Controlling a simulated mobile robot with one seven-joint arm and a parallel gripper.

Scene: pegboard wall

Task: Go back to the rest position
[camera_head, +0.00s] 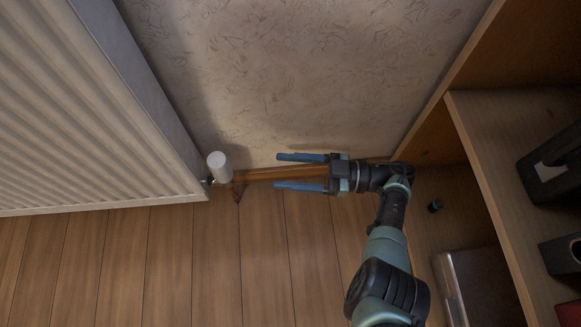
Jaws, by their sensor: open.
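My gripper (278,171) is open and empty, with its two blue fingers pointing left. It is in the middle of the head view, over the strip where the patterned wall (300,70) meets the wooden floor (210,260). My arm reaches up to it from the bottom right and bends left at the wrist. A white cylindrical knob (219,165) is a short way left of the fingertips, apart from them. Nothing is between the fingers.
A white ribbed radiator (80,110) fills the left side. A wooden shelf unit (500,130) stands at the right, close to my wrist, with dark boxes (555,165) on it. A small dark cylinder (435,205) is right of my arm. The floor at lower left is clear.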

